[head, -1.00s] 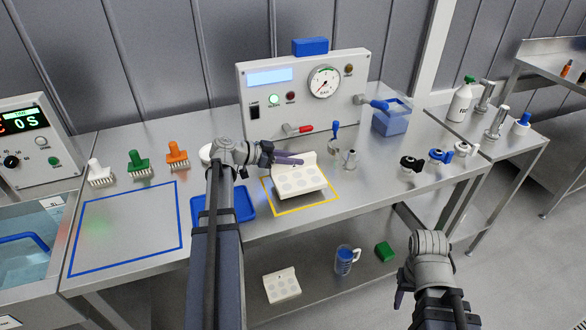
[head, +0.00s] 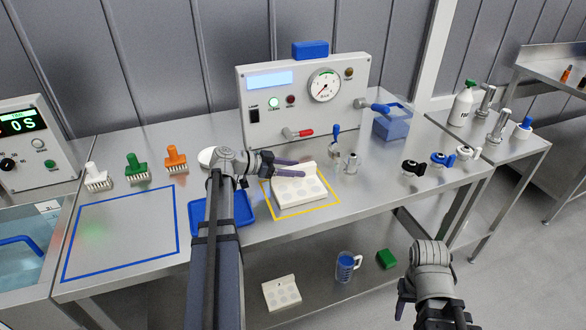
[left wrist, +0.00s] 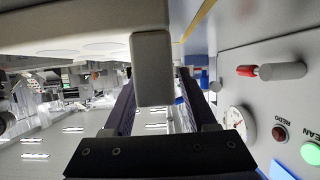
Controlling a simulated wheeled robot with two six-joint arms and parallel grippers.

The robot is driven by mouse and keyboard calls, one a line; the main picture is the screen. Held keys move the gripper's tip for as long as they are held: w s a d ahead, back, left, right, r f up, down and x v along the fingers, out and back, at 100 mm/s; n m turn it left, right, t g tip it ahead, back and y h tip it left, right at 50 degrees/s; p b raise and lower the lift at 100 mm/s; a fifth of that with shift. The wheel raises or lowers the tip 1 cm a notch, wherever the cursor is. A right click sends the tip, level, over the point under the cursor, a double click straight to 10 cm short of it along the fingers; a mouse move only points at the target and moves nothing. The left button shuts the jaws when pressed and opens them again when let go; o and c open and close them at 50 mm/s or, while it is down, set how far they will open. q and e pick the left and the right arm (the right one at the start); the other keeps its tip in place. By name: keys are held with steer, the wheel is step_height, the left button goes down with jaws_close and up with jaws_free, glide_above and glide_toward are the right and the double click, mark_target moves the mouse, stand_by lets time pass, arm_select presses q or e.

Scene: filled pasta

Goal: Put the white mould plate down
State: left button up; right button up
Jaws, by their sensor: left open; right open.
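The white mould plate (head: 298,194) has round recesses and a raised tab at its back. It lies flat on the bench inside the yellow outline (head: 329,212). My left gripper (head: 292,168) is open at the plate's tab. In the left wrist view the tab (left wrist: 153,75) stands between the spread fingers (left wrist: 157,100), and the plate's body (left wrist: 75,38) fills the top left. I cannot tell whether a finger still touches the tab. My right gripper (head: 401,300) is open and empty in front of the bench, away from the plate.
A gauge panel (head: 300,100) with a red-handled lever (head: 299,133) stands behind the plate. A blue tray (head: 240,207) is just left, partly behind my arm. A similar white plate (head: 281,293) lies on the lower shelf. The blue-outlined area (head: 122,262) at left is clear.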

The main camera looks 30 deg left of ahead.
arm_select(q)
steer(key=shift+r, duration=0.25)
steer(key=p+v, duration=0.5)
steer(key=v, duration=0.7)
steer(key=shift+s+d+f, duration=0.1)
steer(key=shift+s, duration=0.1)
